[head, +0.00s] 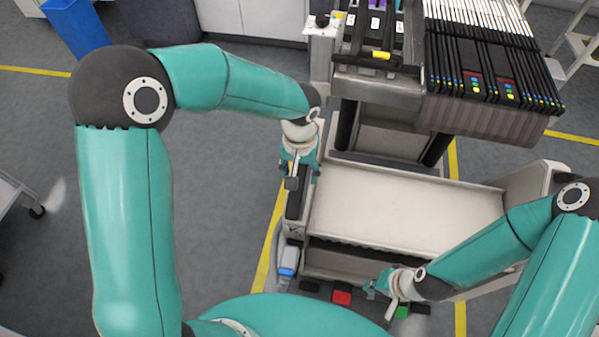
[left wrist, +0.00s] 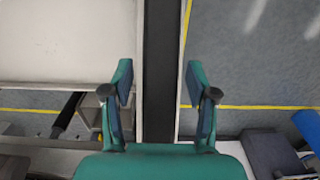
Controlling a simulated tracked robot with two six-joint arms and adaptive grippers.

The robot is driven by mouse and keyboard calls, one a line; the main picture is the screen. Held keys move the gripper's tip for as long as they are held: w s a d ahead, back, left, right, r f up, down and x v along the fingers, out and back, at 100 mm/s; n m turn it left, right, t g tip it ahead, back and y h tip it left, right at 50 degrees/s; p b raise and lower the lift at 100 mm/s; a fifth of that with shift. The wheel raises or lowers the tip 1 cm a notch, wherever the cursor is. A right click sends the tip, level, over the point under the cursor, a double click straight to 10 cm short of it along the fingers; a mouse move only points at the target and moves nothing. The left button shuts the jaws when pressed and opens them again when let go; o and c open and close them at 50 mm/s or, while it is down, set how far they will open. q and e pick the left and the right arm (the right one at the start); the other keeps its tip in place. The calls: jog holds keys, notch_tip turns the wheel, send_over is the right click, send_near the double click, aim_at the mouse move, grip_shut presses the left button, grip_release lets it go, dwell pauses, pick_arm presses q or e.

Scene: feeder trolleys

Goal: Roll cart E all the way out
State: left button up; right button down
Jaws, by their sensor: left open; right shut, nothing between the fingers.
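A grey trolley with a broad pale deck (head: 405,205) stands in front of me between yellow floor lines. No letter E can be read on it. A dark strip (head: 296,203) runs along its left side; in the left wrist view the dark strip (left wrist: 160,60) lies between my finger tips, beside the pale deck (left wrist: 65,45). My left gripper (head: 297,170) is open above this strip; its fingers (left wrist: 157,80) are spread on both sides of it in the picture, and contact cannot be told. My right gripper (head: 378,287) is shut and empty near the trolley's front right.
Behind the deck stands a bank of black feeders (head: 485,75). A red block (head: 342,297) and a green block (head: 402,312) show low at the front. A blue bin (head: 75,28) stands back left. The floor (head: 225,185) left of the trolley is open.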

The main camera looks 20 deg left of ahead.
pick_arm(q)
jog(key=shift+f, duration=0.45)
grip_shut()
